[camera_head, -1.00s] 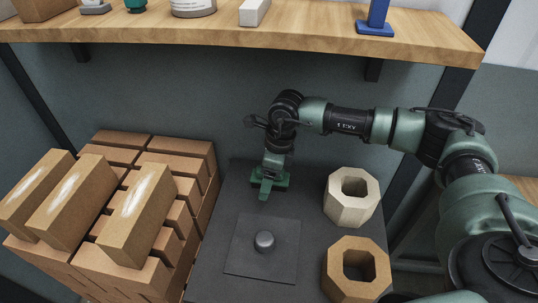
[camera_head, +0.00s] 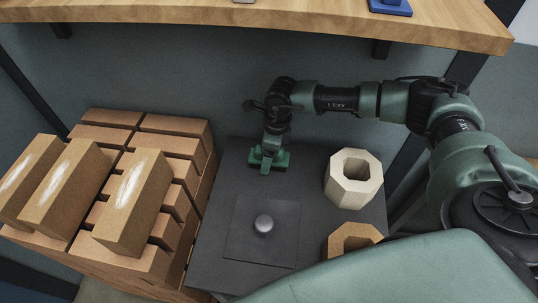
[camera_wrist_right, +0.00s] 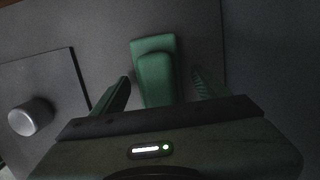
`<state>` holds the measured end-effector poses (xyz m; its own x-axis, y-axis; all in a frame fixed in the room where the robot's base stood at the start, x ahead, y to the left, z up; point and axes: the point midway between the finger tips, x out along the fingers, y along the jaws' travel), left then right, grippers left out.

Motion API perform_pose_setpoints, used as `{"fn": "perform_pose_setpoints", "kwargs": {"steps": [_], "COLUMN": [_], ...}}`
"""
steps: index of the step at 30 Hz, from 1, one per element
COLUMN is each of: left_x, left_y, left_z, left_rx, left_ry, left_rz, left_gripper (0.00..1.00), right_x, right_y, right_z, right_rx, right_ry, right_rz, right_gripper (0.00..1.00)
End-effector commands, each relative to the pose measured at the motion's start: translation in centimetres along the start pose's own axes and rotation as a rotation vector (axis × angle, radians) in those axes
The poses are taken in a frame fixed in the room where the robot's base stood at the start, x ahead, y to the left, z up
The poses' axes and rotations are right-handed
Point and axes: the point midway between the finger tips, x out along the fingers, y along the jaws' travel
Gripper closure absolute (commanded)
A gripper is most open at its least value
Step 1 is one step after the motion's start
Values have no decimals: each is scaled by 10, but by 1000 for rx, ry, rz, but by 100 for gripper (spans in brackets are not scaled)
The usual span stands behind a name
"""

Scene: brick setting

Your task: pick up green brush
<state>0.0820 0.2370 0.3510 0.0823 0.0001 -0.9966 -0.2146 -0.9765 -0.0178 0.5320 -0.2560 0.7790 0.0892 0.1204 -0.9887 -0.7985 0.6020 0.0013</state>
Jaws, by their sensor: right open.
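The green brush (camera_head: 281,159) sits on the dark grey table (camera_head: 212,235) near its back edge, partly hidden by my right gripper (camera_head: 267,165). In the right wrist view the brush (camera_wrist_right: 153,68) shows as a green block with a narrower part running down between the fingers. My right gripper (camera_wrist_right: 160,90) is open, with one finger on each side of the brush and a gap visible beside it. The fingers point down at the brush in the head view. My left gripper is not in view.
A pale hexagonal block (camera_head: 353,190) and a tan one (camera_head: 352,238) stand right of the brush. A dark plate with a round knob (camera_head: 264,223) lies in front. Stacked bricks (camera_head: 140,200) stand left; a wooden shelf (camera_head: 300,30) hangs above.

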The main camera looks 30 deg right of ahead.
Motion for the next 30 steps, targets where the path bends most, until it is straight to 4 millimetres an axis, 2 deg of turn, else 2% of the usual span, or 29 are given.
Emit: {"fn": "perform_pose_setpoints", "kwargs": {"steps": [3,9,17,25,30], "left_x": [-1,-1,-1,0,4], "left_y": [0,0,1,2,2], "left_z": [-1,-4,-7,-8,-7], "left_rx": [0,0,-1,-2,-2], "left_ry": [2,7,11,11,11], "left_rz": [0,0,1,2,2], "left_gripper": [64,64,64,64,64], "right_x": [7,7,7,4,-19], "right_y": [0,0,0,0,-1], "right_z": [0,0,0,1,4], "right_rx": [0,0,1,1,1], "right_ry": [1,1,0,-2,-4], "right_rz": [1,0,0,-1,-3], "right_gripper": [25,25,98,98,98]}}
